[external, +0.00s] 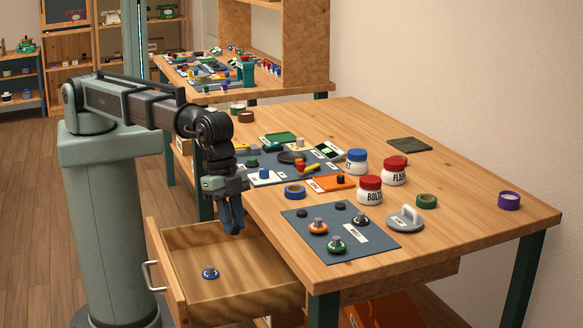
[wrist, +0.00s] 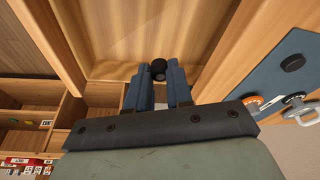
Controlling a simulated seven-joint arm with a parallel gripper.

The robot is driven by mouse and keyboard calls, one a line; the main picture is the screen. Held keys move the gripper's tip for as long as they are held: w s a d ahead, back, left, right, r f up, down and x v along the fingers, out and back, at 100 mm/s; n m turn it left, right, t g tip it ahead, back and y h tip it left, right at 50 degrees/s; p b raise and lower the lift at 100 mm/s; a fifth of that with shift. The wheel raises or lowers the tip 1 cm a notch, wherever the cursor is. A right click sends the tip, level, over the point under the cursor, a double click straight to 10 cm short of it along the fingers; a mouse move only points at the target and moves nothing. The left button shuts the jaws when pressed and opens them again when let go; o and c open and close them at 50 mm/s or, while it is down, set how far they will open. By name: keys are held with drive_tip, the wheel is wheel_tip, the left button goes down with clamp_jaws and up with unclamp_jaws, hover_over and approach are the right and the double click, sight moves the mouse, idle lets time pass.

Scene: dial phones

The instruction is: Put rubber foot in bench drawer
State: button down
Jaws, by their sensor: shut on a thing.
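The open bench drawer (external: 251,291) is pulled out on the left side of the bench; its wooden floor also shows in the wrist view (wrist: 110,45). My gripper (external: 236,229) points down over the drawer's back part, near the bench edge. In the wrist view my gripper (wrist: 158,76) is shut on a small round black rubber foot (wrist: 158,66) at its fingertips.
A blue part with a metal stud (external: 210,273) lies in the drawer. The dark mat (external: 305,240) carries two more black feet (external: 340,205) and several studded parts. Jars (external: 370,191), tape rolls (external: 426,201) and a grey handled piece (external: 405,220) stand on the bench.

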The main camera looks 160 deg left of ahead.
sight(239, 285)
drive_tip(key=shift+f, duration=6.75)
drive_tip(key=shift+f, duration=0.15)
drive_tip(key=c, duration=1)
unclamp_jaws()
drive_tip(key=v, duration=1.2)
drive_tip(key=shift+s, duration=0.1)
